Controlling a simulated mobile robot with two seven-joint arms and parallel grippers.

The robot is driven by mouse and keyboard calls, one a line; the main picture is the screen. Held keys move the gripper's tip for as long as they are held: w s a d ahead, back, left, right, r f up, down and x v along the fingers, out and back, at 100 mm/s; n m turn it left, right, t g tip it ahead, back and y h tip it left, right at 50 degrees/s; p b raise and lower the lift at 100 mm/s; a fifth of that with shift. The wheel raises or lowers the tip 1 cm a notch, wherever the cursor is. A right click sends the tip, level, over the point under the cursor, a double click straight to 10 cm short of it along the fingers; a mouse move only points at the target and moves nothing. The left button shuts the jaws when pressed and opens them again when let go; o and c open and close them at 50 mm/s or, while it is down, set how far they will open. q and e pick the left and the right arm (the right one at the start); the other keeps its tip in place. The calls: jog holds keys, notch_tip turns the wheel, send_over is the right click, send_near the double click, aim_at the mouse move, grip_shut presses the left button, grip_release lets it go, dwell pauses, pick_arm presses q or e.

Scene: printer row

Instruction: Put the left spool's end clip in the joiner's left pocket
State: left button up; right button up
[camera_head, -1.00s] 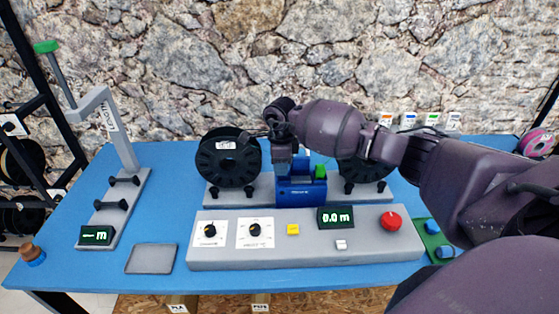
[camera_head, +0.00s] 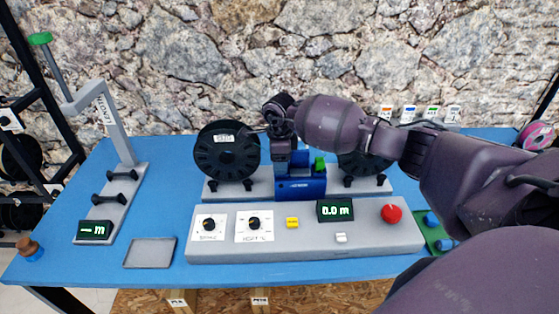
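The left spool (camera_head: 227,157) is a black reel with a white label, standing upright on a grey base behind the control panel. Its end clip cannot be made out. The joiner (camera_head: 301,187) is a blue block with a green part on top, between the two spools. Its left pocket is hidden behind my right gripper (camera_head: 281,153), which points down over the joiner's left part. Its fingers are too small and dark to tell open from shut. My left gripper is not in view.
The right spool (camera_head: 362,165) is partly behind my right arm. A grey control panel (camera_head: 275,247) with dials and a red knob (camera_head: 391,214) stands in front. A grey tray (camera_head: 150,253) and a green-handled lever stand (camera_head: 116,140) are at left. Blue table (camera_head: 160,205) is clear between them.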

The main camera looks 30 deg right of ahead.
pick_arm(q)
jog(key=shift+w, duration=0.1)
pick_arm(e)
notch_tip(320, 180, up, 9)
jog(key=shift+r, duration=0.2)
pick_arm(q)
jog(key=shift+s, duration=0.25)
pick_arm(e)
jog(key=shift+r, duration=0.7)
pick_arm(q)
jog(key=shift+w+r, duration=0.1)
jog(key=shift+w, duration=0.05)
